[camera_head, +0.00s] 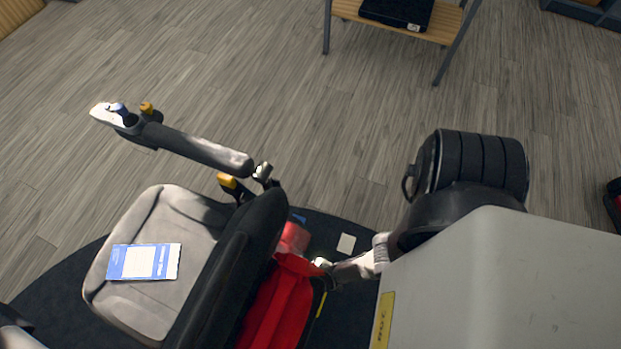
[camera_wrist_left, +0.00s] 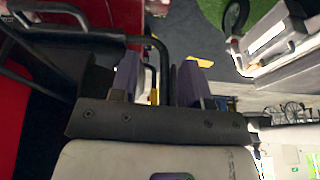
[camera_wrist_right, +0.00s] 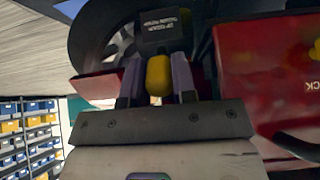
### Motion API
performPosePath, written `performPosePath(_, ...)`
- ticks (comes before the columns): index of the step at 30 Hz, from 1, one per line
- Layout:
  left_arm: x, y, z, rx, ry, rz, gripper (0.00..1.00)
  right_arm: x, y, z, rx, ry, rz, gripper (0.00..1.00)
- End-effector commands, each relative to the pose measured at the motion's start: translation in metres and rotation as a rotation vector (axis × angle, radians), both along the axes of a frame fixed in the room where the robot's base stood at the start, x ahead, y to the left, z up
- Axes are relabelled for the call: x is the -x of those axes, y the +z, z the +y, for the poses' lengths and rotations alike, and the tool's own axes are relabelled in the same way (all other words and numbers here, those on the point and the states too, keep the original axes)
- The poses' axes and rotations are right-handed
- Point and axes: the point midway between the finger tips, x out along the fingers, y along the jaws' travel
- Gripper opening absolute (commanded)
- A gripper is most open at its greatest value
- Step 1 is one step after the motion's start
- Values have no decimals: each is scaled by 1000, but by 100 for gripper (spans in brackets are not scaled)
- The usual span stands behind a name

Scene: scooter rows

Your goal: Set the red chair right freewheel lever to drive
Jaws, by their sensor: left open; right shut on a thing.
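The red chair shows in the head view, with a grey seat (camera_head: 165,225), a dark backrest and a red rear body (camera_head: 278,308). In the right wrist view my right gripper (camera_wrist_right: 158,82) is shut on a yellow lever (camera_wrist_right: 159,70). The lever sits below a black housing (camera_wrist_right: 163,30) with small white lettering that I cannot read surely. A wheel (camera_wrist_right: 120,40) and red body panels (camera_wrist_right: 265,75) are around it. The lever itself is hidden in the head view. My left gripper (camera_wrist_left: 160,80) is open, with a dark bar and yellow piece visible between its fingers.
A blue and white card (camera_head: 144,262) lies on the seat. An armrest (camera_head: 195,150) with a control pod reaches toward the upper left. A wooden bench (camera_head: 440,22) stands at the back. Open wooden floor (camera_head: 330,130) lies beyond the chair. Shelves with bins (camera_wrist_right: 30,135) show in the right wrist view.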

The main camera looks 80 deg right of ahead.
Motion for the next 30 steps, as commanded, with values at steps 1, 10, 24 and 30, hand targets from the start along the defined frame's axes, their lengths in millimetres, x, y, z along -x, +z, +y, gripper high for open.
performPosePath(1,0,7,-1,2,1,0,43,-2,5,1,-3,0,13,0)
performPosePath(10,0,14,-3,9,5,0,43,-4,5,0,-8,1,55,0)
performPosePath(24,0,14,1,-3,-1,1,43,-4,4,0,-7,1,60,29)
performPosePath(30,0,14,1,-6,-3,1,43,-4,4,0,-7,1,60,48)
